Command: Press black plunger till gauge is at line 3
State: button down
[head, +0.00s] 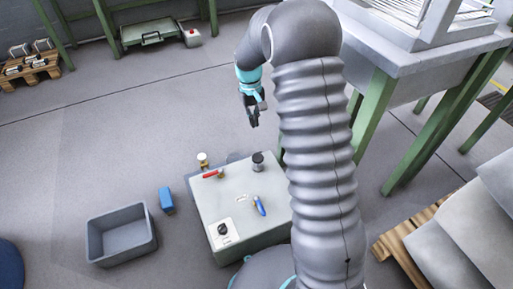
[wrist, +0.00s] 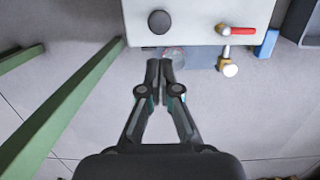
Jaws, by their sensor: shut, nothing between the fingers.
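The black plunger (head: 258,161) stands on the top of a light grey box (head: 213,190), near its far right corner. In the wrist view the plunger's round black top (wrist: 159,21) shows from above. My gripper (head: 255,124) hangs above and beyond the box's far edge. In the wrist view my gripper (wrist: 166,62) has its fingertips together, with nothing between them, just short of the box edge and apart from the plunger. A round, glassy disc (wrist: 173,53), perhaps the gauge, is partly hidden behind the fingertips. No line numbers can be read.
The box also carries a red-handled valve (head: 212,174), a blue lever (head: 260,206) and a black knob on a white plate (head: 222,230). A grey bin (head: 121,254) and a blue block (head: 166,200) lie left. A green-legged table (head: 372,112) stands right.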

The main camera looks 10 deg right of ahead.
aim_at(257, 155)
jog(key=shift+w+f, duration=0.15)
jog(key=shift+f, duration=0.2)
jog(key=shift+f, duration=0.1)
jog(key=f, duration=0.4)
jog(key=s+f+b, duration=0.1)
jog(key=f, duration=0.8)
jog(key=shift+s+d+f, duration=0.3)
jog(key=shift+s+d, duration=0.05)
jog(key=shift+s, duration=0.05)
jog(key=shift+f, duration=0.1)
notch_tip(257, 155, down, 4)
jog(key=shift+f+b, duration=0.1)
jog(key=shift+b, duration=1.1)
jog(key=shift+r, duration=0.2)
